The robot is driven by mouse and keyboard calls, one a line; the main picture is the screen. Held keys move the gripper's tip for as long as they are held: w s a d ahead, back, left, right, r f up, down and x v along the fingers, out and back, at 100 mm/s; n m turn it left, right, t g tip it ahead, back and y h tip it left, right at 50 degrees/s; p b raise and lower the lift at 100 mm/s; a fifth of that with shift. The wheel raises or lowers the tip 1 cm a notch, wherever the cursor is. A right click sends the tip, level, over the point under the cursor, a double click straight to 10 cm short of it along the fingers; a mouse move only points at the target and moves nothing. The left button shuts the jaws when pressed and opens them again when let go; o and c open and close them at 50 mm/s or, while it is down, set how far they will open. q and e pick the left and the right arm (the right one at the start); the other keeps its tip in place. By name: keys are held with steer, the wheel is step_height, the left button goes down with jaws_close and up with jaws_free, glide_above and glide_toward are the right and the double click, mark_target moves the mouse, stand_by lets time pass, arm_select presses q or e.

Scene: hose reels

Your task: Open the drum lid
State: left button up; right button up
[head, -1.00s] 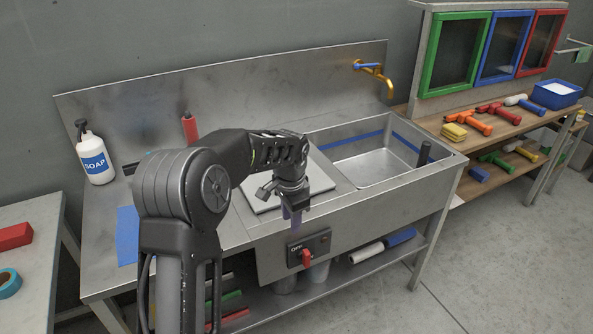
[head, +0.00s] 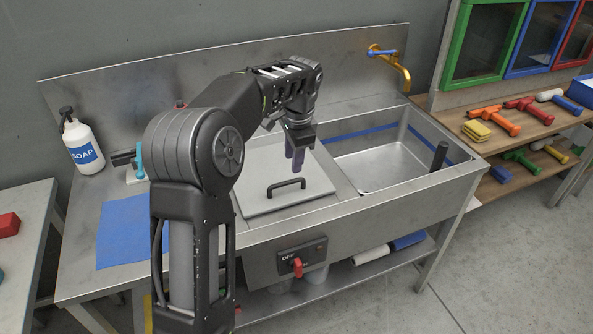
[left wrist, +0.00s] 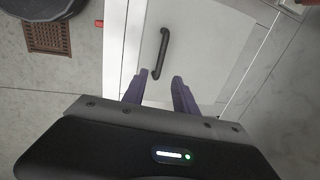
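The drum lid (head: 312,196) is a flat grey square plate set in the steel counter, left of the sink basin, and it lies closed. Its black bar handle (head: 286,187) stands near the front edge. My left gripper (head: 296,166) is above the lid, behind the handle in the head view, with its purple fingers pointing down. In the left wrist view the handle (left wrist: 160,54) shows just beyond the fingertips, and the open fingers (left wrist: 161,78) have nothing between them. My right gripper is in neither view.
The sink basin (head: 385,168) with a gold tap (head: 395,68) is at the right. A red switch (head: 297,266) is on the front panel. A soap bottle (head: 82,143) and a blue mat (head: 125,232) are on the left. A tool shelf (head: 520,135) stands farther right.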

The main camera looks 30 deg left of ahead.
mark_target(291, 180)
arm_select(q)
steer(key=f, duration=0.5)
steer(key=a+f+p, duration=0.1)
steer(key=f, duration=0.1)
steer(key=shift+w+a+f, duration=0.1)
steer(key=shift+w+f, duration=0.25)
steer(key=shift+w, duration=0.05)
steer(key=shift+c, duration=0.2)
jaws_close()
stand_by(1.1)
